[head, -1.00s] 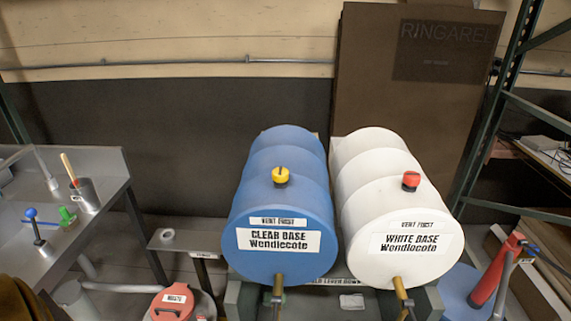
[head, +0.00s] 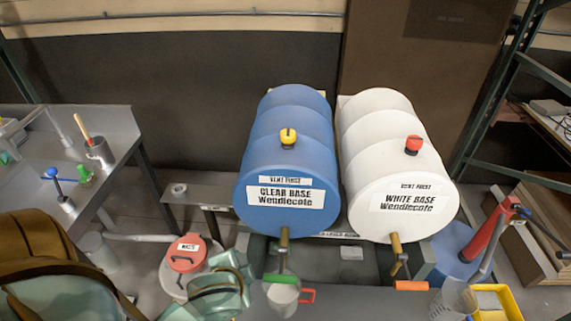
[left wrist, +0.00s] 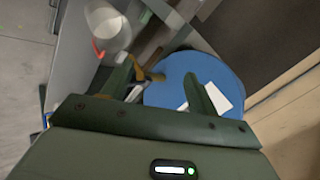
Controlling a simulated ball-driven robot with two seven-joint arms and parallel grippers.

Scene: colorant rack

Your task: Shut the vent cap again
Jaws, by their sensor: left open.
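The blue drum (head: 262,150), labelled CLEAR BASE, lies on its side with a yellow vent cap (head: 288,138) on its top. The white drum (head: 378,125), labelled WHITE BASE, lies beside it with a red vent cap (head: 413,145) on top. I cannot tell whether either cap is open or shut. In the left wrist view my left gripper (left wrist: 161,74) is open and empty, its fingers towards the blue drum's labelled end (left wrist: 185,78). In the head view my left arm comes in at the lower left, below and left of the blue drum, away from both caps. My right gripper is not in view.
A cup (head: 283,298) with a red handle is under the blue drum's brass tap (head: 284,240). A red-lidded waste can (head: 186,253) stands left of the tap. A grey bench (head: 115,125) is at left, a yellow bin (head: 497,303) at lower right.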

